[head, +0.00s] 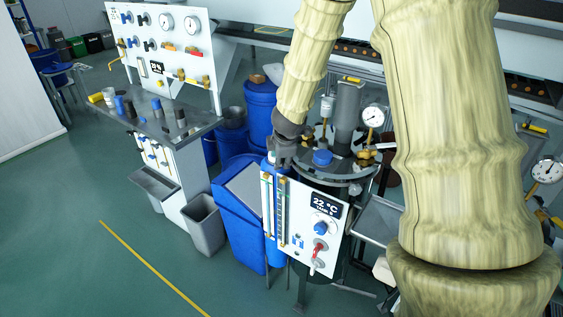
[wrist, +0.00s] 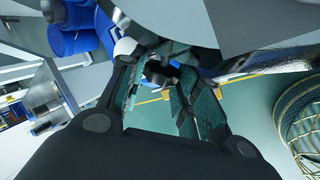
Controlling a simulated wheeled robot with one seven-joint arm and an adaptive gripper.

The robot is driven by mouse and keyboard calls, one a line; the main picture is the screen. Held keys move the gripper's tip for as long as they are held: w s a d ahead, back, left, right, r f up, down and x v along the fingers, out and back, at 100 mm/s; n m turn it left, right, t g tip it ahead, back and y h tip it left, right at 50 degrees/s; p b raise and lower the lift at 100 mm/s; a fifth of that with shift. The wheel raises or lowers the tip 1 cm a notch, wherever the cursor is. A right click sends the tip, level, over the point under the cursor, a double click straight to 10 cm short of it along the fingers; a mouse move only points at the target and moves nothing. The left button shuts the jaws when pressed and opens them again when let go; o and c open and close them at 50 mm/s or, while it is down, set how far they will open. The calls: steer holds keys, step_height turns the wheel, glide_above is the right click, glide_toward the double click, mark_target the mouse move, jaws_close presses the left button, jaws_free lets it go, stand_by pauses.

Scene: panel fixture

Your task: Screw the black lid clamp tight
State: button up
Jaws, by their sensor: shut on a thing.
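My gripper (head: 282,158) is at the left rim of the round grey vessel lid (head: 343,170) in the head view, pointing down. In the wrist view my gripper (wrist: 156,70) has its two dark fingers on either side of a small black knob, the black lid clamp (wrist: 160,72), and is shut on it. The clamp sits just below the grey lid edge (wrist: 240,22) in that picture. In the head view the gripper hides the clamp. How far the clamp is screwed in cannot be seen.
A blue cap (head: 322,157), a pressure gauge (head: 373,116) and a grey cylinder (head: 347,112) stand on the lid. A white control panel (head: 302,222) with a 22 °C display stands in front of the vessel. Blue barrels (head: 260,108) are behind. Green floor is open at left.

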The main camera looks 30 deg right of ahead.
steer(key=shift+w+t+h+b, duration=0.1)
steer(key=shift+t+h+b, duration=0.35)
steer(key=shift+b, duration=2.4)
steer(key=shift+r+b, duration=0.15)
steer(key=shift+b, duration=0.25)
steer(key=o, duration=0.9)
steer(key=shift+o, duration=0.5)
steer(key=shift+s, duration=0.2)
steer(key=v, duration=1.1)
steer(key=shift+s+r, duration=0.3)
